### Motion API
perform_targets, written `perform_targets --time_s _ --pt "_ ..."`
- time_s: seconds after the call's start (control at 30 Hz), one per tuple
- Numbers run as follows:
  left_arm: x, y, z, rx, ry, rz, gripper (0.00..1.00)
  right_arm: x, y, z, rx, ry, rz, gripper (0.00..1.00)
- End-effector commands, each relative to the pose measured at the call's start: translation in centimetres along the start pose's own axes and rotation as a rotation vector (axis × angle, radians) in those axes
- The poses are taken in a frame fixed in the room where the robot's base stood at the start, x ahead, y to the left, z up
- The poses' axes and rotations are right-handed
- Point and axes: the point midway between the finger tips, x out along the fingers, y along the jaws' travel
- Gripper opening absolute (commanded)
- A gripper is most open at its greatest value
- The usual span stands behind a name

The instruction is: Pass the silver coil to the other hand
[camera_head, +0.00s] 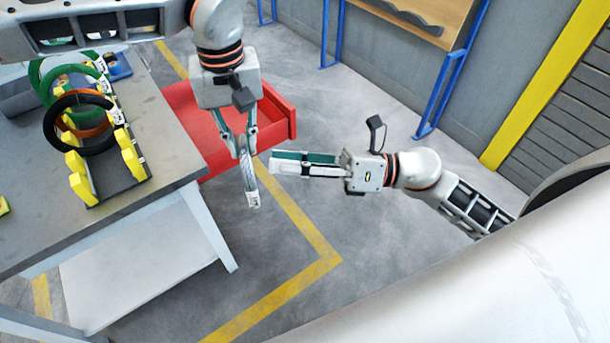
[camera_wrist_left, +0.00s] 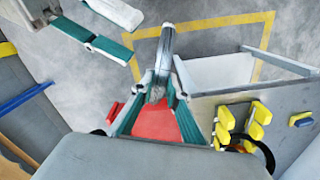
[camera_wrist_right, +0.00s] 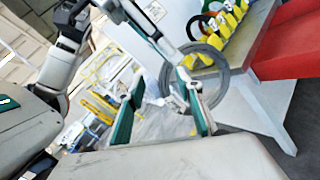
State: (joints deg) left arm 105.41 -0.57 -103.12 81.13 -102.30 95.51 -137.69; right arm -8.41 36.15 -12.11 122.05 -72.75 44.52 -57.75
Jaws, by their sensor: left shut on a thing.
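The silver coil (camera_head: 249,180) hangs edge-on below my left gripper (camera_head: 240,140) in the head view. My left gripper is shut on its upper part. In the left wrist view the coil (camera_wrist_left: 167,42) stands out beyond the fingertips. My right gripper (camera_head: 276,164) points left toward the coil, a short gap to its right. The right wrist view shows my right gripper (camera_wrist_right: 161,80) with its fingers apart and nothing between them. There the coil (camera_wrist_right: 226,78) shows as a grey ring beyond the fingers, partly hidden by the right finger.
A grey table (camera_head: 165,135) stands at left, bearing a yellow-and-black rack (camera_head: 135,162) with green, orange and black coils. A red box (camera_head: 190,105) is on the floor behind my left gripper. Open floor lies below both grippers.

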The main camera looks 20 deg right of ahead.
Motion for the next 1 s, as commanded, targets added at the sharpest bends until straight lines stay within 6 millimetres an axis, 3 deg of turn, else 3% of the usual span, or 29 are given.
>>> perform_targets --time_s 0.1,0.23,0.4,0.53,0.67,1.0 --pt "-0.1 0.0 0.0 0.000 0.001 0.001 0.00 -0.5 0.9 -1.0 -0.299 0.192 0.051 0.36" --pt "-0.1 0.0 0.0 0.000 0.001 0.001 0.00 -1.8 0.6 -2.1 -0.541 0.364 0.091 0.36" --pt "-0.1 0.0 0.0 0.000 0.001 0.001 0.00 -3.2 -0.2 -2.9 -0.717 0.501 0.118 0.36" --pt "-0.1 0.0 0.0 0.000 0.001 0.001 0.00 -3.4 -0.6 -3.1 -0.763 0.538 0.124 0.36" --pt "-0.1 0.0 0.0 0.000 0.001 0.001 0.00 -2.5 -0.7 -3.8 -0.766 0.539 0.125 0.36" --pt "-0.1 0.0 0.0 0.000 0.001 0.001 0.00 2.6 -1.1 -6.7 -0.762 0.535 0.124 0.36"
